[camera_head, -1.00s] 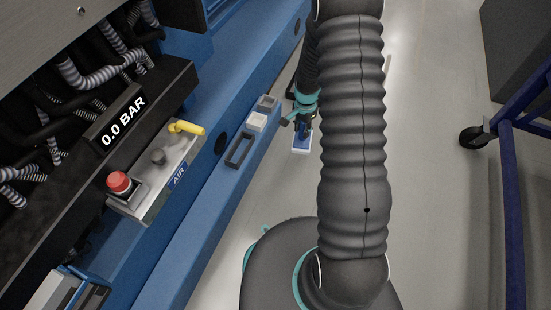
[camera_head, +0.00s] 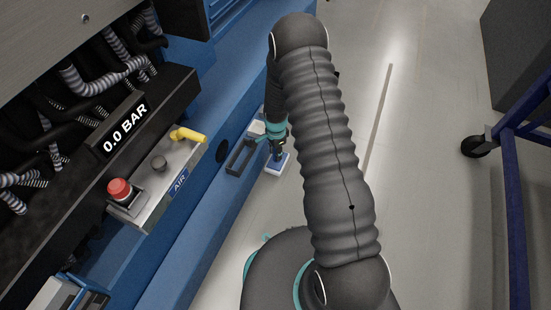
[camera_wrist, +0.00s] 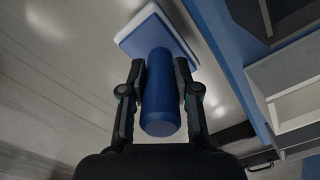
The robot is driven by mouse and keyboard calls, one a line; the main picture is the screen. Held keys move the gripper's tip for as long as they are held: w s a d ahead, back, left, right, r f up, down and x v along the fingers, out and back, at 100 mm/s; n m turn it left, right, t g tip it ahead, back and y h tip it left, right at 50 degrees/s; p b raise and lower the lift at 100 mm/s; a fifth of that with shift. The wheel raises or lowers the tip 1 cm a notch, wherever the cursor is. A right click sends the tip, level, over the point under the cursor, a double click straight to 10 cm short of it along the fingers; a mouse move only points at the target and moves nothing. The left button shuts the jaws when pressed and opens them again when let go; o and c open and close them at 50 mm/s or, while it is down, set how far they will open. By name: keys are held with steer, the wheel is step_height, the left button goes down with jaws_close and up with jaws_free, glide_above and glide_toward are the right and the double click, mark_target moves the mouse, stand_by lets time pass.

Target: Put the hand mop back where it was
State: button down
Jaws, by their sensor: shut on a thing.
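The hand mop has a blue cylindrical handle (camera_wrist: 160,100) and a flat blue pad with a white layer (camera_wrist: 128,38). My gripper (camera_wrist: 160,68) is shut on the handle, one finger on each side. In the head view my gripper (camera_head: 277,144) holds the mop, with its blue and white pad (camera_head: 277,164) below it, just right of the blue ledge. The pad hangs clear of the holders. A black open-framed holder (camera_head: 232,167) is fixed on the ledge to its left. A pale holder (camera_head: 257,129) beside it is partly hidden by my gripper.
The blue machine's ledge (camera_head: 190,235) runs diagonally along the left. An air panel with a yellow lever (camera_head: 188,134) and red button (camera_head: 119,189) stands above it. A blue wheeled frame (camera_head: 508,190) is at right. Open floor (camera_head: 425,190) lies between.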

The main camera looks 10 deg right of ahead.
mark_target(273, 167)
steer(key=shift+f, duration=2)
steer(key=shift+b, duration=0.3)
steer(key=shift+f, duration=0.2)
steer(key=c, duration=0.8)
jaws_free()
steer(key=shift+c, duration=0.2)
